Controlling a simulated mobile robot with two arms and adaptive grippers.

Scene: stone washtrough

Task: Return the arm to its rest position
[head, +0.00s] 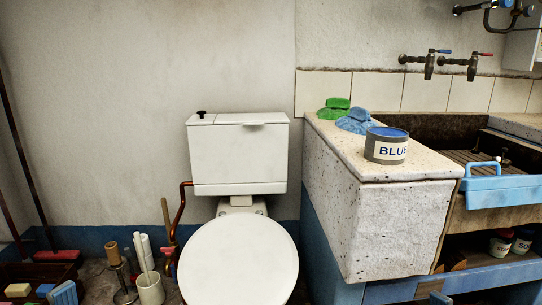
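Neither of my grippers shows in the head view, and no part of my arms is visible. The task names no object other than the arm, so its pose cannot be seen here. The space in front of the toilet and the stone trough shows no gripper or held thing.
A toilet with a closed white lid (238,262) stands in the middle. On the stone ledge (385,220) at right sit a can labelled BLUE (387,150), a green cloth (334,108) and a blue cloth (357,121). A blue caddy (498,190) hangs at the trough.

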